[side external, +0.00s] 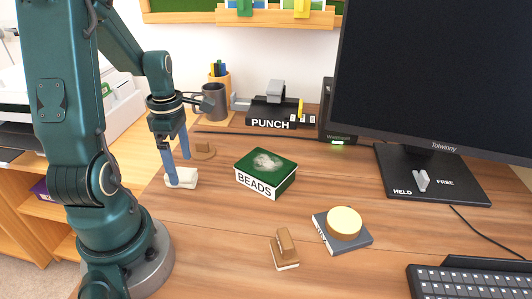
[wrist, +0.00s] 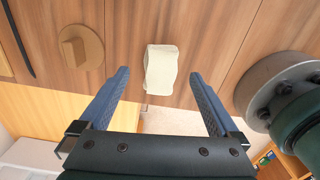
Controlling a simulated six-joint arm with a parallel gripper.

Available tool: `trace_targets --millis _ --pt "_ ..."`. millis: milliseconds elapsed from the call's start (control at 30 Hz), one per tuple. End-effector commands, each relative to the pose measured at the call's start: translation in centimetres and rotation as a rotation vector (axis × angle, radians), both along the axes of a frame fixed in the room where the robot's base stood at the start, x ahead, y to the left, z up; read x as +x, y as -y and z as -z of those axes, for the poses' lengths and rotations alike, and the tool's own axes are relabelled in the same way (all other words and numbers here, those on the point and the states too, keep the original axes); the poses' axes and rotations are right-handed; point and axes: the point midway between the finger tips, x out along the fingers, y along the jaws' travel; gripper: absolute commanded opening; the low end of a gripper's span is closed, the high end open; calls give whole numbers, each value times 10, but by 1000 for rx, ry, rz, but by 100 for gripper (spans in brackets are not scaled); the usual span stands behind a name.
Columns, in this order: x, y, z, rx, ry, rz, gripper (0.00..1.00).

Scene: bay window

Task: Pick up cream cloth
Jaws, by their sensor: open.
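The cream cloth (side external: 182,179) is a small folded pad lying on the wooden desk near its left edge. In the wrist view the cream cloth (wrist: 160,69) lies just beyond the fingertips, roughly centred between them. My gripper (side external: 178,166) is open, with its blue fingers pointing down at the cloth in the side view. In the wrist view my gripper (wrist: 158,76) has its two fingers wide apart with nothing between them. From the side, one finger overlaps part of the cloth, and I cannot tell whether it touches.
A round brown piece with a raised grip (side external: 203,151) lies just behind the cloth. A green BEADS box (side external: 265,173) stands to the right. A wooden stamp-like block (side external: 285,248) and a grey book with a round tan lid (side external: 344,223) lie nearer the front. The desk between them is clear.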

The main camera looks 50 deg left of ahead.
Motion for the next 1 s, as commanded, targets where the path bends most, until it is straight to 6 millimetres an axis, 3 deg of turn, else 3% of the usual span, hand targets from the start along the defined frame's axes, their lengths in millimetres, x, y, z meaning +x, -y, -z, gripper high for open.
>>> trace_targets --millis 300,633,667,867,900,1000 --pt "0 1 31 -2 -1 3 98" --pt "0 1 34 1 1 4 98" --pt "0 1 34 1 1 4 90" --pt "0 1 34 1 1 4 13" --pt "0 1 34 1 1 4 9" --pt "0 1 34 1 1 4 9"
